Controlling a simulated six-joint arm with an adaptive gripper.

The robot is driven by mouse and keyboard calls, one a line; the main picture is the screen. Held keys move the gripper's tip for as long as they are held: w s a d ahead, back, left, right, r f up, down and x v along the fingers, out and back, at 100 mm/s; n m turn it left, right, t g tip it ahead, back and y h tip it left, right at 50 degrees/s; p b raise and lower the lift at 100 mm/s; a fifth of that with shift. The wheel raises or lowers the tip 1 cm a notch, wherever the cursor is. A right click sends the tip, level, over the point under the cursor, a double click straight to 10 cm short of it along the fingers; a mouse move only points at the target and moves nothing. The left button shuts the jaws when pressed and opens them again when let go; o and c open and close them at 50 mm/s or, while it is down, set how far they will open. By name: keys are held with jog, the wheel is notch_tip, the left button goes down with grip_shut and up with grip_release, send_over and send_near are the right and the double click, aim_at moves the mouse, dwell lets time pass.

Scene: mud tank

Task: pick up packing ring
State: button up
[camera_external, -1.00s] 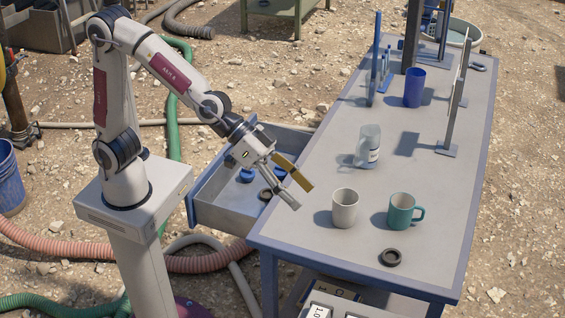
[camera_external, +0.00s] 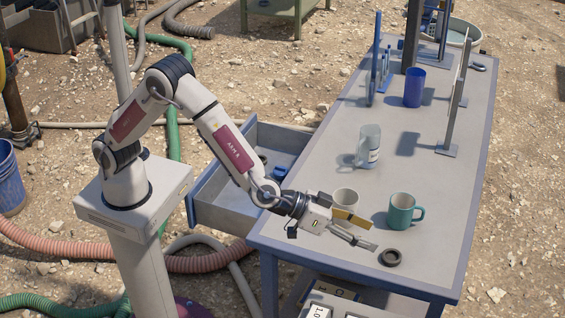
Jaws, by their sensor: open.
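A dark packing ring (camera_external: 390,258) lies flat on the bench top near its front edge, below the teal mug. My gripper (camera_external: 372,234) is just to the left of the ring and apart from it. Its two fingers, one yellowish and one grey, are spread and point right, with nothing between them. Another dark ring-like item (camera_external: 262,158) lies in the open drawer, partly hidden by my arm.
A teal mug (camera_external: 402,212) stands just behind the ring. A white cup (camera_external: 345,197) stands behind my gripper, partly hidden by it. A clear bottle (camera_external: 369,146), a blue cup (camera_external: 414,88) and upright metal stands are farther back. The drawer (camera_external: 222,205) is open on the left.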

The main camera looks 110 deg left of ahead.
jog(key=w+a+f+n+y, duration=0.1)
jog(key=w+a+f+y, duration=0.2)
jog(key=f, duration=0.6)
jog(key=n+g+y, duration=0.2)
jog(key=y, duration=0.1)
send_near(401, 258)
jog(key=shift+s+d+r, duration=0.2)
jog(key=shift+d+r, duration=0.25)
jog(key=shift+d, duration=0.15)
jog(key=shift+s+d+r, duration=0.2)
jog(key=shift+d+r, duration=0.25)
jog(key=shift+d, duration=0.15)
jog(key=shift+s+a+f+y, duration=0.3)
jog(key=shift+f, duration=0.3)
jog(key=shift+x, duration=1.3)
jog(key=shift+x, duration=2.6)
jog(key=shift+d+f, duration=0.1)
jog(key=shift+c, duration=0.4)
